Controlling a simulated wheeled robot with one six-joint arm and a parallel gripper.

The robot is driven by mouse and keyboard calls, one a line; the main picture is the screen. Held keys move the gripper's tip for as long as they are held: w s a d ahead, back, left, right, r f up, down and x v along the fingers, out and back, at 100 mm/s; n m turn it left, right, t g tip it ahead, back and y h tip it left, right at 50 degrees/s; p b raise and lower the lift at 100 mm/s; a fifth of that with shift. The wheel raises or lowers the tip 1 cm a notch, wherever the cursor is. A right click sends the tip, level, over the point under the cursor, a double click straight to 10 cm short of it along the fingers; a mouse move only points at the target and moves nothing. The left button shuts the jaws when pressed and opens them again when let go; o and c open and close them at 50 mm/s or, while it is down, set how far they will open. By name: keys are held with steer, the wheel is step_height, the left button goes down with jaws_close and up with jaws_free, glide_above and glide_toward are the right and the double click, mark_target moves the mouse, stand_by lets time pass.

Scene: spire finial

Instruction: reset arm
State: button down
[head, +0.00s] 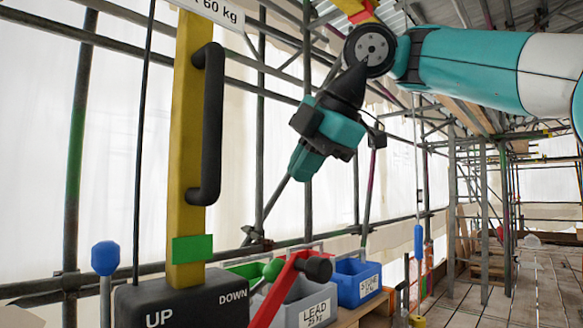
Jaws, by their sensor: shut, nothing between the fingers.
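My arm (470,62), teal and white, comes in from the upper right. It bends at a dark round joint near the top middle. My gripper (306,164) hangs below that joint, pointing down and to the left. It is shut and nothing shows in it. It appears in front of the scaffold poles and sheeting, above the bins in the picture, apart from them.
A yellow post (186,130) with a black handle (208,125) stands at left on a dark UP/DOWN box (165,303). A red lever (275,290) crosses grey LEAD bin (311,305); a blue bin (357,281) stands right. Scaffold poles surround; planks (520,295) lie right.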

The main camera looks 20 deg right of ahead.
steer(key=shift+r, duration=0.1)
stand_by(0.5)
steer(key=s+a+f+m+g+y+p, duration=0.25)
steer(key=s+a+f+m+p, duration=0.3)
steer(key=f, duration=0.45)
steer(key=s+d+f+m+g+h+p, duration=0.1)
steer(key=s+f+m+g+h, duration=0.1)
steer(key=s+f+m, duration=0.7)
steer(key=s+f+g, duration=0.1)
steer(key=s+f, duration=0.3)
steer(key=f, duration=0.2)
steer(key=shift+s+d+g+p, duration=0.25)
steer(key=shift+s+g+p, duration=0.1)
steer(key=shift+s, duration=0.05)
steer(key=shift+r, duration=0.1)
